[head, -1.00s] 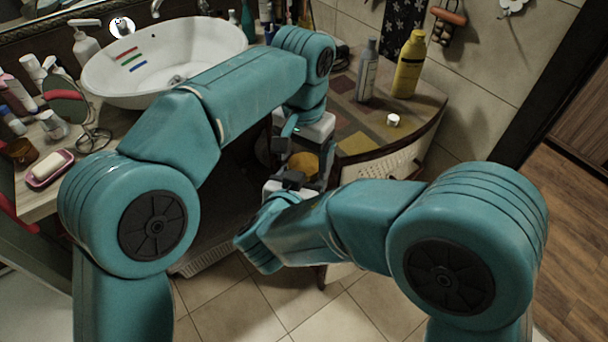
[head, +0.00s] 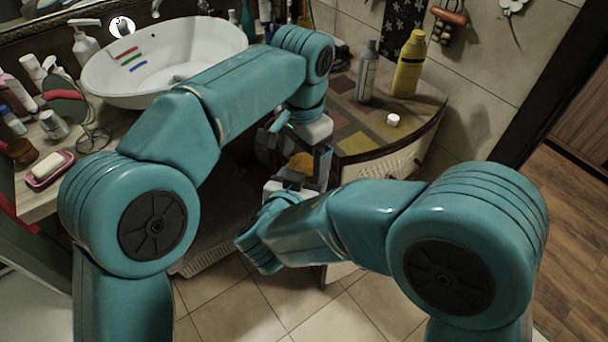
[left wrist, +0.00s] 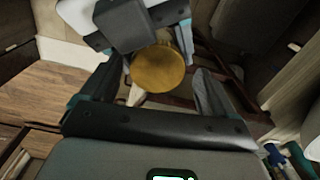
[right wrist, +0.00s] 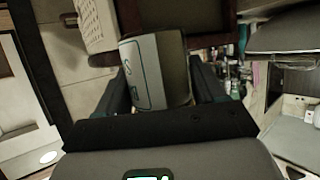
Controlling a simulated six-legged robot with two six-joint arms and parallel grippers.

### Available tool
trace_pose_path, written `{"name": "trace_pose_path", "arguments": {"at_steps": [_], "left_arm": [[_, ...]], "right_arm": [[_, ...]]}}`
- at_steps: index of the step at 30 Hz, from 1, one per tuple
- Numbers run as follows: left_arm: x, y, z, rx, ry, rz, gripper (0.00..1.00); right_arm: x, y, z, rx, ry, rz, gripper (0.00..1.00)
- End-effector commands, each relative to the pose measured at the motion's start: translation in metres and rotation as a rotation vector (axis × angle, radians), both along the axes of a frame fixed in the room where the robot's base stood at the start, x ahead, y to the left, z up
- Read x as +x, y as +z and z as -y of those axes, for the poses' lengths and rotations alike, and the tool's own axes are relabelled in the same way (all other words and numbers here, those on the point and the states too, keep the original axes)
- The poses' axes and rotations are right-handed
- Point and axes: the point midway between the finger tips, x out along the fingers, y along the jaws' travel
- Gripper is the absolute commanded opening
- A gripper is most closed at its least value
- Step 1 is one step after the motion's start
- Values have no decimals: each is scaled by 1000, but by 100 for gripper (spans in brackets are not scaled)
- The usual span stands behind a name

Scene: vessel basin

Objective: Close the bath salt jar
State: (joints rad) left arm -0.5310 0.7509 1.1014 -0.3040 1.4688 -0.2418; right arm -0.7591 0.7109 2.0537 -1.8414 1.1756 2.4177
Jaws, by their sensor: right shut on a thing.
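The bath salt jar's round gold lid (head: 301,163) shows between my two grippers in the head view. The left wrist view shows the lid (left wrist: 158,68) face on. My left gripper (head: 300,143) is open above it, its fingers (left wrist: 157,66) at either side with gaps to the lid. My right gripper (head: 286,180) is shut on the jar (right wrist: 158,72), which has a grey label with a blue outline and a dark side. The jar's body is mostly hidden in the head view. I cannot tell how firmly the lid sits.
A wooden counter holds a white basin (head: 165,60), a soap dish (head: 50,168) and several bottles. On the curved counter at right stand a grey bottle (head: 367,70), a yellow bottle (head: 409,65) and a small white cap (head: 393,119). My grippers are in front of the counter's edge.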

Motion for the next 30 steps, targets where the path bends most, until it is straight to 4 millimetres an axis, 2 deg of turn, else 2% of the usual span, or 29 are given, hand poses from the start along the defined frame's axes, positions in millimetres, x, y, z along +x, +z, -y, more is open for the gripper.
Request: {"name": "trace_pose_path", "arguments": {"at_steps": [6,16,24,25,26,30], "left_arm": [[-1,2,1,-1,-2,-4,91],[-1,42,1,-1,-1,-3,91],[-1,45,1,-1,-1,-4,91],[-1,45,1,-1,-1,-4,87],[-1,45,1,-1,2,-4,87],[0,59,3,-1,108,0,87]], "right_arm": [[1,2,-1,0,2,5,0],[1,2,-1,1,2,4,0],[1,2,-1,1,2,4,0],[1,2,-1,1,2,4,0],[1,2,-1,1,2,4,0],[1,2,-1,1,2,4,0]]}}
